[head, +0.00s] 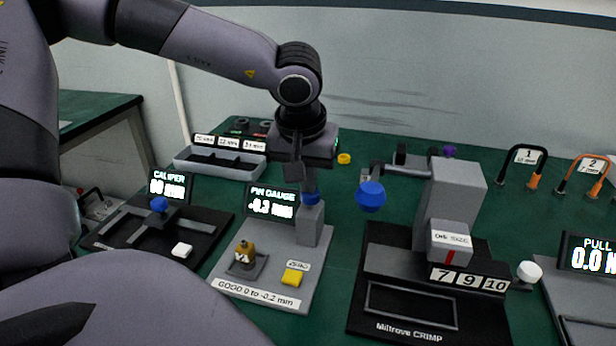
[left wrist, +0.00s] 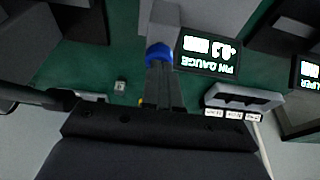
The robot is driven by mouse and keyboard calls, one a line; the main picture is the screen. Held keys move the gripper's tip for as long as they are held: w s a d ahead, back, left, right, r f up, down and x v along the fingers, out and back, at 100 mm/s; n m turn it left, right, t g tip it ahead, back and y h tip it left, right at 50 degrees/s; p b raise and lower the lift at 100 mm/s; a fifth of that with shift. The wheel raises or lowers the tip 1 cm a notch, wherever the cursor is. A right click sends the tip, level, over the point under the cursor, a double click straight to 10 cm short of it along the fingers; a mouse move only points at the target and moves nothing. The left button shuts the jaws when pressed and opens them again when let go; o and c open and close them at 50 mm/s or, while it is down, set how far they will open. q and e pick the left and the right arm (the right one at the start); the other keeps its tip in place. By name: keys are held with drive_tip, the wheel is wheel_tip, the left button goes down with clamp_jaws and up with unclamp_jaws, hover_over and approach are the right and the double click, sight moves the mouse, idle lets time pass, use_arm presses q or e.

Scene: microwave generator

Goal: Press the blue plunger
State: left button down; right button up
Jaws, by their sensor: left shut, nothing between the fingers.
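The pin gauge (head: 237,285) is a grey plate with a small display reading about -0.3 mm. A grey block (head: 311,224) stands at its right rear. The blue plunger (head: 311,198) sits on top of that block. In the left wrist view the plunger (left wrist: 158,53) shows just beyond the fingertips. My left gripper (head: 298,180) points down over the plunger, its fingers shut and empty (left wrist: 161,88). The fingertips are very close to the plunger; I cannot tell whether they touch it. My right gripper is not in view.
A crimp press (head: 452,215) with a blue lever ball (head: 371,196) stands close to the right. The caliper station (head: 160,233) with a blue knob (head: 159,204) is at left. A grey sorting tray (head: 219,163) lies behind. A yellow button (head: 293,276) is on the gauge plate.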

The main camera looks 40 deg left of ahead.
sight(305, 218)
use_arm(q)
drive_tip(key=shift+f, duration=0.6)
drive_tip(key=shift+s, duration=0.15)
drive_tip(key=v, duration=0.7)
drive_tip(key=shift+r, duration=0.3)
idle(0.4)
